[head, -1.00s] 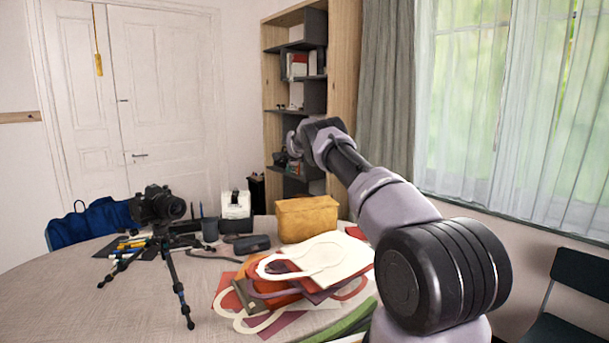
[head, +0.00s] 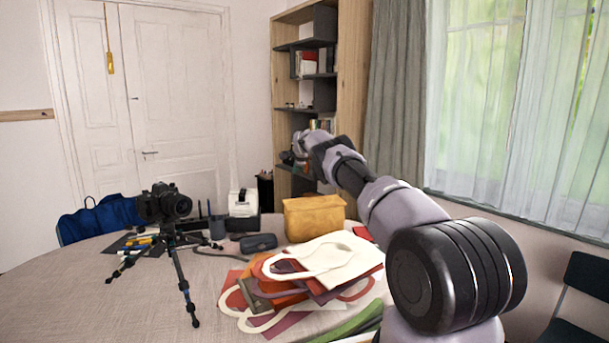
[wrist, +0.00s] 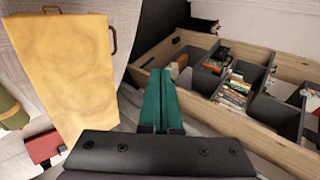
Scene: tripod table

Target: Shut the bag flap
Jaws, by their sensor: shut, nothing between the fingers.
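The tan-yellow bag (head: 313,219) stands upright on the table, behind the stack of folded cloth bags. In the wrist view the bag (wrist: 75,75) fills the left side, with small dark metal loops at its edges. I cannot tell the flap's position from these views. My gripper (wrist: 159,82) shows teal fingers close together, shut and empty, to the right of the bag in the wrist view and apart from it. In the head view my arm reaches above and behind the bag, and its far end is small and partly hidden.
A camera on a small tripod (head: 168,206) stands at the left of the table (head: 120,300). Folded cloth bags (head: 345,257) lie in front of the tan bag. A dark case (head: 258,242) lies left of it. A bookshelf (wrist: 235,90) stands behind.

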